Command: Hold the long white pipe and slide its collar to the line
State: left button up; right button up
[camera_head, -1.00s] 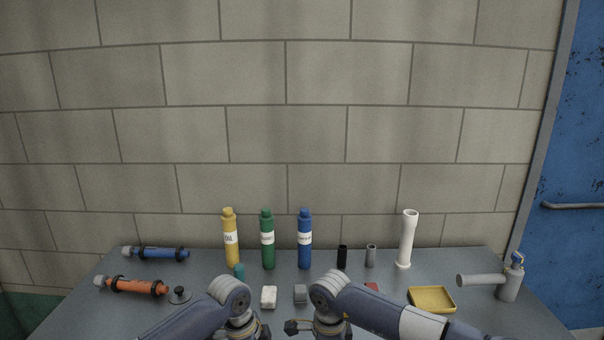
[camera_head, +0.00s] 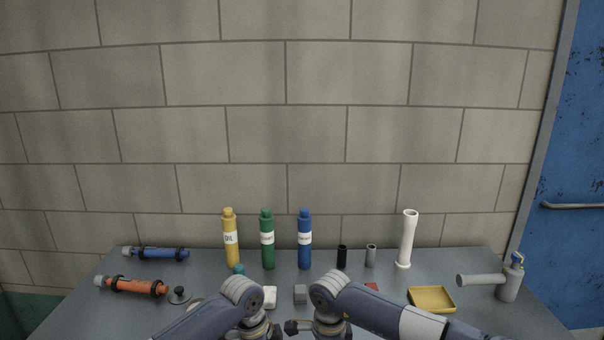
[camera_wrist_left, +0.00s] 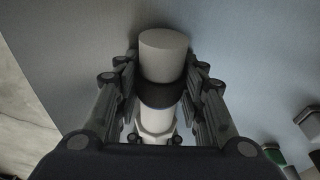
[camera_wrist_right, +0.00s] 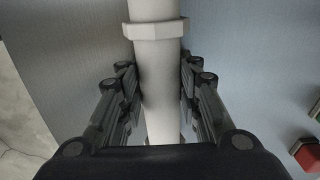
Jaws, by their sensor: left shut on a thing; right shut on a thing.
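The long white pipe lies across my two grippers and is mostly hidden behind my arms in the head view. In the left wrist view its blunt white end (camera_wrist_left: 164,55) sticks out past my left gripper (camera_wrist_left: 160,88). That gripper is shut around a dark ring-shaped collar (camera_wrist_left: 160,95) on the pipe. A pale, wider fitting (camera_wrist_left: 156,122) shows close below the collar. In the right wrist view my right gripper (camera_wrist_right: 160,88) is shut on the bare pipe (camera_wrist_right: 158,85). A pale flange (camera_wrist_right: 156,30) sits on the pipe just beyond its fingertips. I cannot make out the line.
Behind my arms stand yellow (camera_head: 231,240), green (camera_head: 267,240) and blue (camera_head: 305,240) bottles and an upright white pipe (camera_head: 407,240). A yellow tray (camera_head: 432,300) and a grey jointed fitting (camera_head: 508,283) are at right. Orange (camera_head: 138,287) and blue (camera_head: 160,253) tubes lie at left.

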pick_arm(q)
jog(key=o, duration=1)
jog(key=shift+f, duration=0.1)
pick_arm(e)
jog(key=shift+a, duration=0.1)
pick_arm(q)
jog(key=shift+r, duration=3.55)
pick_arm(e)
jog(key=o, duration=1.1)
jog(key=shift+c, duration=0.2)
